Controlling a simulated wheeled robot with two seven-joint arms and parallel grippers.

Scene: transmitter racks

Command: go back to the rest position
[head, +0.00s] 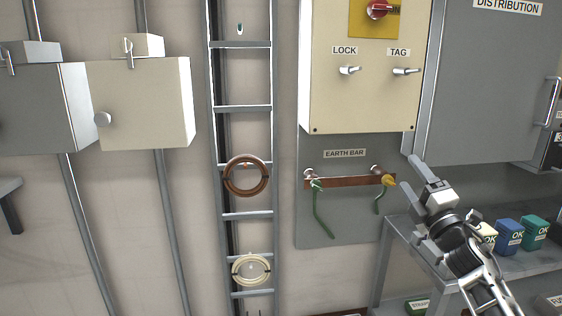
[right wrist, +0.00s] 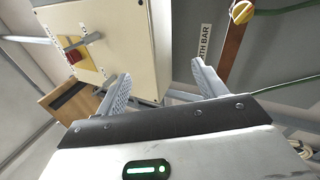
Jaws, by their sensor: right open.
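My right gripper (head: 411,176) is open and empty, with its arm coming in from the lower right in the head view. It is in front of the wall just right of the earth bar (head: 345,182), whose yellow clamp (head: 389,180) is close to its fingers in the picture. In the right wrist view the two fingers (right wrist: 161,72) are spread apart with nothing between them. The yellow knob (right wrist: 242,12) on the copper bar shows at the top right there. My left gripper is not in view.
A cream lock and tag box (head: 360,95) hangs above the earth bar. A grey distribution cabinet (head: 480,90) is at the right, over a shelf (head: 400,230) with coloured boxes (head: 508,232). A cable ladder (head: 243,130) with coils and two wall boxes (head: 140,105) are left.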

